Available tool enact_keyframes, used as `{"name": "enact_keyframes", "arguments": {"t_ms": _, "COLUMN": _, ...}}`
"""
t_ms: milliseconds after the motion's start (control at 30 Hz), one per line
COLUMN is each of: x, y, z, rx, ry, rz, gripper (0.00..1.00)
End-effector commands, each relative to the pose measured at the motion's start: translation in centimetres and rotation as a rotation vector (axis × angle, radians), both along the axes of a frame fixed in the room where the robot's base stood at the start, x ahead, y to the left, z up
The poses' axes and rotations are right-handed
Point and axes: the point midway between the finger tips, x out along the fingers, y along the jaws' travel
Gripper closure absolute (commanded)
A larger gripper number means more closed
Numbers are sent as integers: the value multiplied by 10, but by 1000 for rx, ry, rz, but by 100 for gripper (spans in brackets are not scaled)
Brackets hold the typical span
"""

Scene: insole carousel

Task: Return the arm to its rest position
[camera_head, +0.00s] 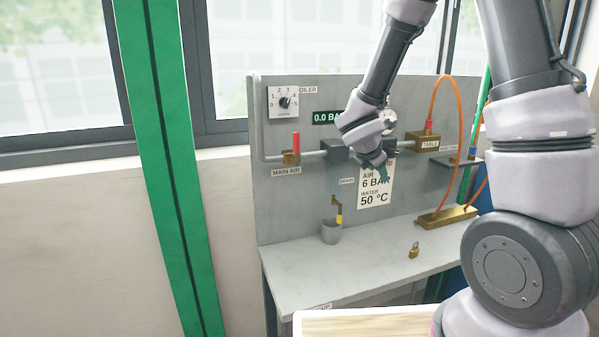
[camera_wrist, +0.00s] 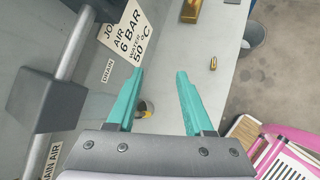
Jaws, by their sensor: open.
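My gripper (camera_head: 381,172) is in front of the grey upright panel (camera_head: 280,215), beside the "AIR 6 BAR, WATER 50 °C" sign (camera_head: 372,196) and partly over it. In the wrist view its two teal fingers (camera_wrist: 160,72) are apart with nothing between the tips. My arm reaches up from the gripper and bends down on the right, hiding part of the panel's right side. The sign also shows in the wrist view (camera_wrist: 126,35), left of the fingers.
A red-handled MAIN AIR valve (camera_head: 296,146), a dial (camera_head: 284,102), a display (camera_head: 325,117) and a TABLE valve (camera_head: 424,139) with an orange hose (camera_head: 461,120) are on the panel. A cup (camera_head: 331,232) and padlock (camera_head: 413,250) stand on the bench (camera_head: 375,258). A green post (camera_head: 165,170) rises left.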

Motion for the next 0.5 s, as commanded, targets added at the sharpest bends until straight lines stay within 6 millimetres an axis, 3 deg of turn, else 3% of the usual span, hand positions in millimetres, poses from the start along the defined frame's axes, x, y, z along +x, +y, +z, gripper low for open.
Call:
{"name": "enact_keyframes", "arguments": {"t_ms": 33, "x": -10, "y": -18, "z": 25, "rx": 70, "ry": -53, "rz": -136, "gripper": 48}}
{"name": "enact_keyframes", "arguments": {"t_ms": 100, "x": -28, "y": -40, "z": 50, "rx": 179, "ry": -116, "rz": -332, "gripper": 48}}
{"name": "enact_keyframes", "arguments": {"t_ms": 233, "x": -69, "y": -68, "z": 88, "rx": 403, "ry": -222, "rz": -682, "gripper": 48}}
{"name": "enact_keyframes", "arguments": {"t_ms": 367, "x": -113, "y": -78, "z": 117, "rx": 653, "ry": -311, "rz": -1009, "gripper": 48}}
{"name": "enact_keyframes", "arguments": {"t_ms": 500, "x": -155, "y": -72, "z": 144, "rx": 957, "ry": -376, "rz": -1331, "gripper": 48}}
